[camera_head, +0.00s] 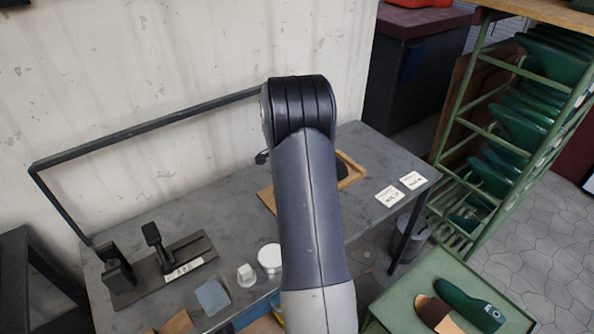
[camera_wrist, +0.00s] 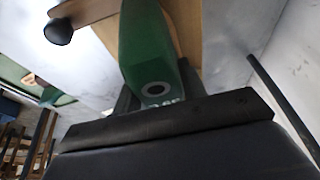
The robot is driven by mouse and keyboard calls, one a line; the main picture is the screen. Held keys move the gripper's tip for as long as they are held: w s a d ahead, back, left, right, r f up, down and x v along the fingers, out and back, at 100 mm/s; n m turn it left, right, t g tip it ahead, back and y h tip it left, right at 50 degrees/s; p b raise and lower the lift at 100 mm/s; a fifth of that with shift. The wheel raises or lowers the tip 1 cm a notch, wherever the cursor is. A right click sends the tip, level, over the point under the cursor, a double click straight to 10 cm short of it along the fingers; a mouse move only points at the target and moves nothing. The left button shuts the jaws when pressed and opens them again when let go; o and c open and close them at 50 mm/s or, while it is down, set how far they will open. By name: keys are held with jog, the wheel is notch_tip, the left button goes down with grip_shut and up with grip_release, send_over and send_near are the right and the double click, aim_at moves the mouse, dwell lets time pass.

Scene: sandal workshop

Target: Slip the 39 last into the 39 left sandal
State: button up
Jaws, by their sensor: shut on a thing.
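My gripper (camera_wrist: 157,92) is shut on a green last (camera_wrist: 145,45), seen close up in the wrist view. The last has a round dark hole and a white number that is partly hidden and hard to read. A tan wooden surface (camera_wrist: 188,22) lies behind the last; I cannot tell whether they touch. In the head view my arm hides the gripper and the held last. A dark shape, perhaps a sandal (camera_head: 341,168), shows partly on a wooden board (camera_head: 354,180) on the grey bench, beside my arm. I cannot read which sandal it is.
A green cart (camera_head: 440,270) at lower right holds another green last (camera_head: 470,305) and a tan-and-dark sole (camera_head: 436,312). A green rack (camera_head: 470,150) of lasts stands right.

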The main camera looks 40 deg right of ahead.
jog(key=shift+d, duration=0.15)
jog(key=shift+d, duration=1.1)
jog(key=shift+d+b, duration=0.3)
jog(key=shift+d, duration=0.05)
jog(key=o, duration=1.1)
jog(key=shift+c, duration=0.2)
jog(key=shift+s+a, duration=0.1)
jog(key=v, duration=1)
jog(key=shift+a+r, duration=0.15)
jog(key=shift+r, duration=0.2)
